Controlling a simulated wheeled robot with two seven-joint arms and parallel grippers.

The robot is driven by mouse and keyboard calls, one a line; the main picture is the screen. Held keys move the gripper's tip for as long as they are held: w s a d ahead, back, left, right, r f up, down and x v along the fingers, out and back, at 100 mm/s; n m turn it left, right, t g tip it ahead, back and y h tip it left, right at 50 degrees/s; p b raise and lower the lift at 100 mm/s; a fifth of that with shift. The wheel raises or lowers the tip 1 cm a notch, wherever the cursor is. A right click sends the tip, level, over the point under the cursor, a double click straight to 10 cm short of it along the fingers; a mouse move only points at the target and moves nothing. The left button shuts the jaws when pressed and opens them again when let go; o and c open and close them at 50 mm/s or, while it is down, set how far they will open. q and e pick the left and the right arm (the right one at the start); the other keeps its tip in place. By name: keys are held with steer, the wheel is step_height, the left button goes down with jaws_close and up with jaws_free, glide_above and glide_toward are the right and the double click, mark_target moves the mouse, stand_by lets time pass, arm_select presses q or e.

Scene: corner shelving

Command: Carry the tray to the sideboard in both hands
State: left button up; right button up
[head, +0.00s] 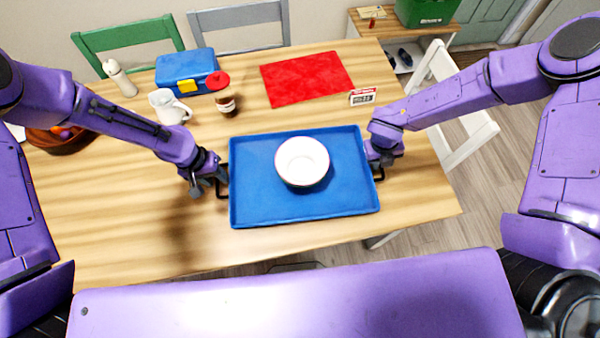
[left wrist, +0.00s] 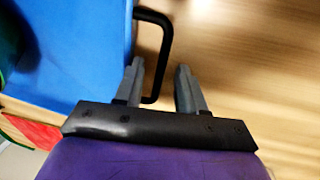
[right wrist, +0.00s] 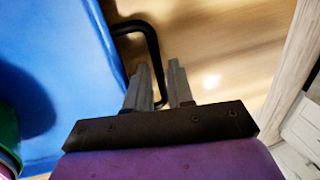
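The blue tray (head: 250,205) lies on the wooden table with a white bowl (head: 302,162) on it. Black handles stick out from its left and right sides. My left gripper (head: 208,185) is at the left handle; in the left wrist view the handle (left wrist: 164,50) passes between open fingers (left wrist: 160,85), with a gap beside it. My right gripper (head: 380,160) is at the right handle; in the right wrist view its fingers (right wrist: 160,85) are close together on the handle (right wrist: 150,40). A low wooden-topped unit (head: 412,22), seemingly the sideboard, stands at the back right.
A blue lunch box (head: 187,68), white mug (head: 168,106), red-lidded jar (head: 224,100) and red mat (head: 305,78) lie behind the tray. A small sign (head: 362,96) stands near the right edge. A white chair (head: 465,130) is at the right. A green crate (head: 428,10) occupies the unit.

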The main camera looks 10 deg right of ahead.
arm_select(q)
steer(key=shift+w+f, duration=0.1)
arm_select(e)
steer(key=shift+f, duration=0.1)
arm_select(q)
steer(key=c, duration=0.4)
arm_select(e)
jaws_close()
arm_select(q)
jaws_close()
stand_by(0.7)
